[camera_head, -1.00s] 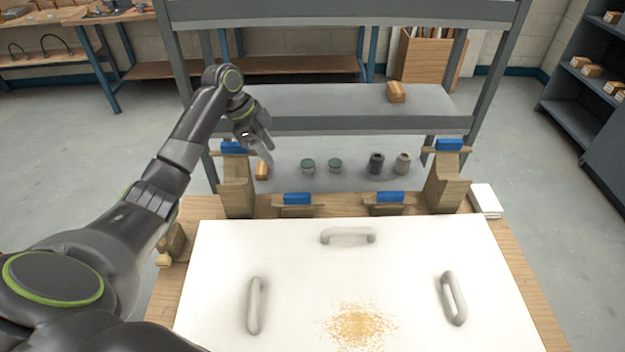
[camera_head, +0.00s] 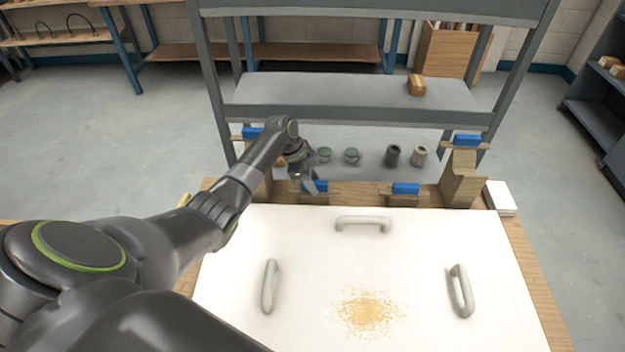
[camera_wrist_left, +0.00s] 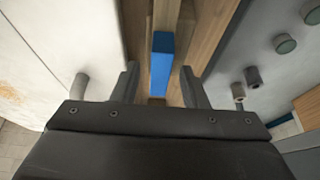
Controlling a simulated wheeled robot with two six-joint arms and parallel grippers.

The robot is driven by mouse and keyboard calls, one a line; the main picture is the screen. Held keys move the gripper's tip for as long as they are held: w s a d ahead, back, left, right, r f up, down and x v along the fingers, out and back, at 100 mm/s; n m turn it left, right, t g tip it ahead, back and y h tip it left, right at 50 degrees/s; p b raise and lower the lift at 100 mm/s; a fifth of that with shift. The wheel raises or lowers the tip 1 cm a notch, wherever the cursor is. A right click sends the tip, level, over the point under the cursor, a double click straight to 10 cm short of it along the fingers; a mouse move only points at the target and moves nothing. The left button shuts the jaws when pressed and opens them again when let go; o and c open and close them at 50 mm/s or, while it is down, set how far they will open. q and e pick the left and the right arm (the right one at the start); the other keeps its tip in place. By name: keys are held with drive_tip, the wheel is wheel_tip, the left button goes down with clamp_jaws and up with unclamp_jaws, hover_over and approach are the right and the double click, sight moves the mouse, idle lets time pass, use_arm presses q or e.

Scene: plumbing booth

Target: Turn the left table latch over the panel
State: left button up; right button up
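The left table latch (camera_head: 316,187) is a blue-topped piece on a low wooden block at the table's back edge, partly hidden by my left gripper (camera_head: 311,187). In the left wrist view its blue bar (camera_wrist_left: 161,62) lies between the fingers of my left gripper (camera_wrist_left: 158,82), which are open with a gap on both sides. I cannot tell how far above the latch the fingertips are. The white panel (camera_head: 330,265) lies flat on the table and has grey handles and an orange speckled patch. My right gripper is not in view.
A second blue table latch (camera_head: 405,188) stands to the right on the back edge. Tall wooden posts with blue latches (camera_head: 467,140) stand at the corners. A grey shelf rack (camera_head: 345,92) is behind. A white block (camera_head: 500,197) lies at the right corner.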

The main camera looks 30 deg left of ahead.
use_arm(q)
drive_tip(key=shift+f, duration=0.15)
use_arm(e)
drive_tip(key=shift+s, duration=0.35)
use_arm(q)
clamp_jaws()
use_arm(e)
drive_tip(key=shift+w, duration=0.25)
